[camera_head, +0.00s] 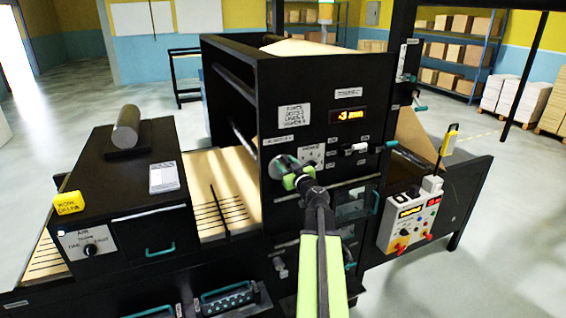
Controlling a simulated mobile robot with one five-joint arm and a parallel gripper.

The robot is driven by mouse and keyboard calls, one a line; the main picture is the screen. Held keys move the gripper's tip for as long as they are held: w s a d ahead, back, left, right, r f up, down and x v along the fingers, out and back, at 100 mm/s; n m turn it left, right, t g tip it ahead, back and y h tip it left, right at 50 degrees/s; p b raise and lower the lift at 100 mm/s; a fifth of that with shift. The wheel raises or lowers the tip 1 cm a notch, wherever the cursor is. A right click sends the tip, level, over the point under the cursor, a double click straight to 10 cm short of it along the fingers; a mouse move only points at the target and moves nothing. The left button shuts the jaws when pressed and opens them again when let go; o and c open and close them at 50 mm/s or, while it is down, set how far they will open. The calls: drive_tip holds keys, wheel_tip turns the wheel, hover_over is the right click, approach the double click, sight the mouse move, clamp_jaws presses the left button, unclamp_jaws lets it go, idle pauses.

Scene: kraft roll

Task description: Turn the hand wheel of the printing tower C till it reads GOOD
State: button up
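A dark printing tower (330,85) stands in the middle of the head view. Its lit display (348,115) shows what looks like "-3 mm" in amber digits. My arm comes up from the bottom of the view. The tower's letter is too small to read.
A black cabinet (120,190) with a grey cylinder (126,128) and a yellow block (68,203) stands at left. A control box (408,222) hangs at right of the tower. Levers and green handles stick out near my arm. Open floor lies at far right.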

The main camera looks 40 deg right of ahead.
drive_tip(key=shift+s+r, duration=0.1)
drive_tip(key=shift+s, duration=0.05)
drive_tip(key=shift+c, duration=0.2)
drive_tip(key=shift+d, duration=0.1)
clamp_jaws()
drive_tip(key=shift+d, duration=0.35)
drive_tip(key=shift+a, duration=0.25)
drive_tip(key=shift+m, duration=0.4)
